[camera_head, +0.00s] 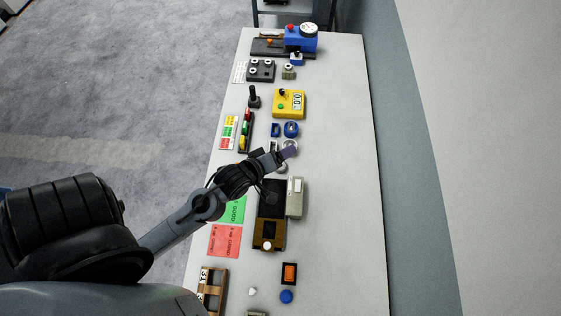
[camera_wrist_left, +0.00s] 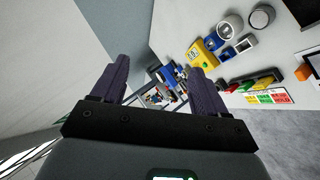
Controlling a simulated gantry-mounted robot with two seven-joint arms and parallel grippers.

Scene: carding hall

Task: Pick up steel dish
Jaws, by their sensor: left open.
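My right gripper is not in view.
A blue round dish (camera_head: 291,129) and a yellow box (camera_head: 289,103) stand close by. A grey disc (camera_wrist_left: 263,17) lies near the silver dish. A dark device (camera_head: 270,200) and green and red cards (camera_head: 225,241) lie nearer. The table's right side is clear.

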